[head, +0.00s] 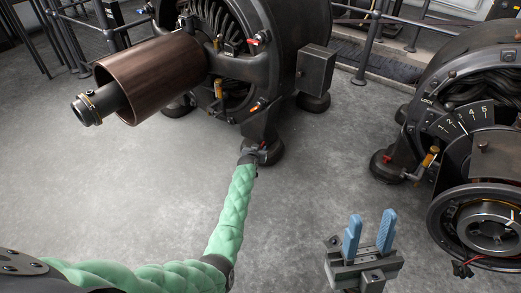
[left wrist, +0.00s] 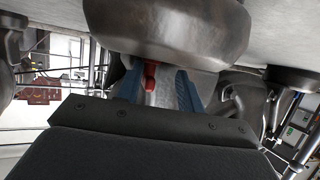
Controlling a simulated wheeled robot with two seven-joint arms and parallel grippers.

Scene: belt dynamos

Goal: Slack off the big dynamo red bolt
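The big dynamo (head: 262,60), dark with a wide brown pulley (head: 150,72), stands at the upper left of the head view. My left gripper (head: 258,152) is at the dynamo's front foot, small and partly hidden there by its own wrist. In the left wrist view, the blue fingers of my left gripper (left wrist: 160,90) stand apart. A red bolt (left wrist: 150,72) shows between them, closer to the left finger; whether it touches that finger is unclear. My right gripper (head: 370,234) is open and empty above the floor at the lower right of the head view.
A second dynamo (head: 475,150) with a numbered scale marked LOCK stands at the right edge. Orange-handled levers (head: 218,90) stick out of the big dynamo's face. Railings (head: 372,40) run behind. The grey floor (head: 330,160) between the dynamos is clear.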

